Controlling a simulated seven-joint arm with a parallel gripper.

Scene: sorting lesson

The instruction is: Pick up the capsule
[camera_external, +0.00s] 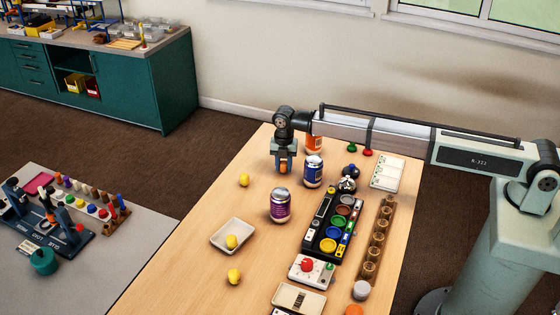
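I cannot tell for sure which thing is the capsule. My gripper (284,169) points down above the far left part of the wooden table. Orange shows at its fingertips; I cannot tell whether this is part of the fingers or a thing between them. A blue can (313,171) stands upright to the right of my gripper, and an orange can (314,143) stands behind it, partly hidden by my arm. A purple can (280,205) stands nearer the camera. A small yellow rounded object (244,180) lies left of the gripper.
A white tray (216,238) holds a yellow object (232,241); another yellow object (234,276) lies nearer. A black tray of coloured cups (319,244), a wooden holder (388,208) and a red-button box (294,272) fill the right side. The left table strip is mostly clear.

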